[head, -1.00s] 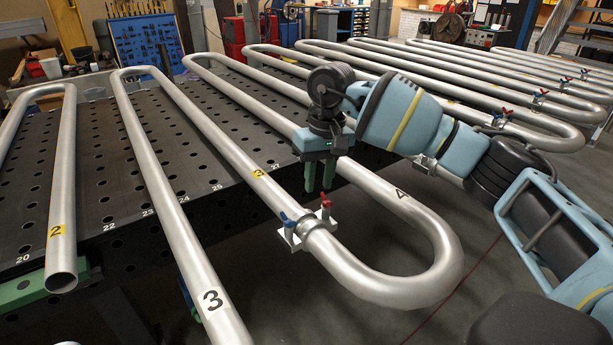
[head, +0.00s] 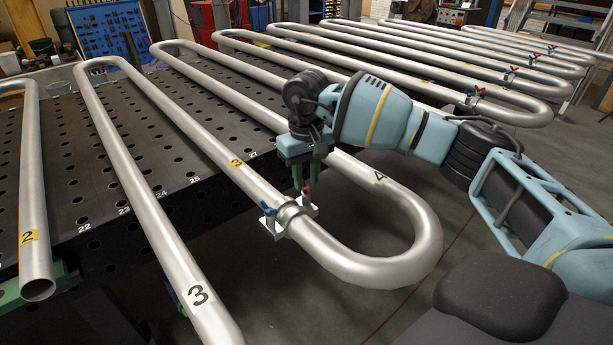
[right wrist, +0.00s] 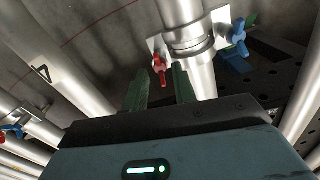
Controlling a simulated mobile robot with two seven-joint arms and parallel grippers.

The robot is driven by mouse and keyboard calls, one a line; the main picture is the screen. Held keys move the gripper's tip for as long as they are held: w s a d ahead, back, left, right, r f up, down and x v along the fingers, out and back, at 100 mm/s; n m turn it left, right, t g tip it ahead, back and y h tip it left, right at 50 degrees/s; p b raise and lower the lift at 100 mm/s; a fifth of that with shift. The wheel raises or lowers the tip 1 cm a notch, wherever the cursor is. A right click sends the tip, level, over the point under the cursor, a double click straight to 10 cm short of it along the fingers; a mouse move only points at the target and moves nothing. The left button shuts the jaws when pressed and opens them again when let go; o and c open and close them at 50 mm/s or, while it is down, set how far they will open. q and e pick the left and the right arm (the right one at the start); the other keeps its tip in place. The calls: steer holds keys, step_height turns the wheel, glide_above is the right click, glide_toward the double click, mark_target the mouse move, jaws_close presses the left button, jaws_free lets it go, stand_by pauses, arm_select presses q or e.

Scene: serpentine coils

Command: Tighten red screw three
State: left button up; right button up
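The red screw (head: 307,192) is a small winged handle on a metal clamp (head: 289,219) around the steel pipe with yellow tag 3 (head: 236,162). A blue screw (head: 269,208) sits on the clamp's other side. My right gripper (head: 302,184) points down, its green fingers just above the red screw. In the right wrist view the gripper (right wrist: 158,74) is open, and the red screw (right wrist: 159,64) shows between its fingertips. I cannot tell whether a finger touches it. The blue screw (right wrist: 239,38) is to the right there. My left gripper is not in view.
The pipe's U-bend (head: 425,245) curves beside the clamp, past the edge of the black perforated table (head: 140,180). Pipe 2 (head: 33,190) lies at left. Other coils with red and blue screws (head: 475,94) stand behind. Open floor lies below the bend.

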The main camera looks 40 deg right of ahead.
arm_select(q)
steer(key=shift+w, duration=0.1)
arm_select(e)
steer(key=shift+f, duration=0.3)
jaws_close()
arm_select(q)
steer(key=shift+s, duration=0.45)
